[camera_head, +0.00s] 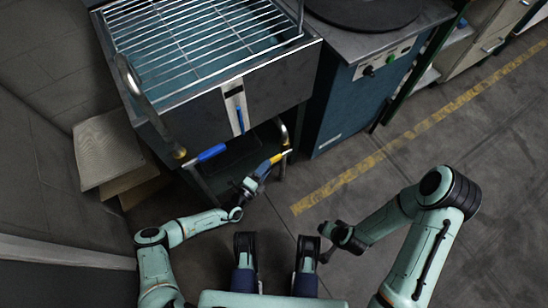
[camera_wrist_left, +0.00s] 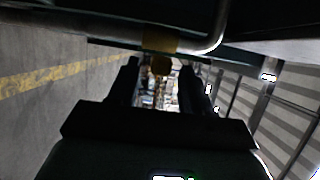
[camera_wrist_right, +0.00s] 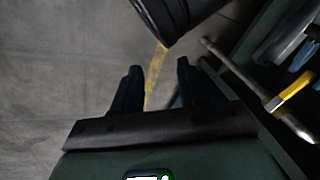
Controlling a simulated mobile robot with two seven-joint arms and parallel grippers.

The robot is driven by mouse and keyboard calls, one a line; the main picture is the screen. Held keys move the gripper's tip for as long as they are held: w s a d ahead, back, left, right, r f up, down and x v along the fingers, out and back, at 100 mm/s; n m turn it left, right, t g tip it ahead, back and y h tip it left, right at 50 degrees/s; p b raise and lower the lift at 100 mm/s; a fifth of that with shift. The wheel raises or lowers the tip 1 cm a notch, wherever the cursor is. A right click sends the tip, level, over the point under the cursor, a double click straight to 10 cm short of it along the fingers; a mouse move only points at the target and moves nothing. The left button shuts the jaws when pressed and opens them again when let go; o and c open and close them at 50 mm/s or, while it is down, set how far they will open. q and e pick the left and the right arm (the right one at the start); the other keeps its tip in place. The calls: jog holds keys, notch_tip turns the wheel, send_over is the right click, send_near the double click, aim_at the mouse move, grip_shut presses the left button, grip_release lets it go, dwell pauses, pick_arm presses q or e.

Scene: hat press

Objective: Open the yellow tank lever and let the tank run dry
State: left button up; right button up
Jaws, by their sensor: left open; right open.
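The tank (camera_head: 195,105) stands at the upper left of the head view, with a wire rack over blue-green contents. The yellow lever (camera_head: 281,156) sticks out low at its front right corner, below a bent pipe. My left gripper (camera_head: 267,165) is open right at the lever. In the left wrist view a yellow part (camera_wrist_left: 160,40) shows just beyond the fingertips, with a small yellowish end between them. I cannot tell whether the fingers touch it. My right gripper (camera_head: 325,254) is open and empty, low and apart from the tank; its fingers show in the right wrist view (camera_wrist_right: 155,75).
A blue-handled lever (camera_head: 212,152) sits at the tank's lower front. A blue cabinet (camera_head: 345,105) with a round dark plate (camera_head: 365,8) stands to the right. Boards (camera_head: 108,150) lean at the left. The floor right of the yellow stripe (camera_head: 400,135) is clear.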

aim_at(274, 158)
pick_arm(q)
jog(key=b+x, duration=0.1)
jog(key=x, duration=0.3)
jog(key=shift+w+d+f, duration=0.1)
jog(key=shift+w+d, duration=0.05)
jog(key=shift+w, duration=0.1)
jog(key=shift+w+d, duration=0.3)
jog(key=shift+w, duration=0.2)
pick_arm(e)
jog(key=shift+s+d+f+g, duration=0.2)
jog(key=shift+s+f, duration=0.3)
jog(key=shift+f, duration=0.2)
jog(key=shift+s+d+f+g, duration=0.2)
jog(key=shift+s+f, duration=0.25)
jog(key=shift+f, duration=0.25)
pick_arm(q)
grip_shut()
pick_arm(e)
jog(key=shift+w+r, duration=0.1)
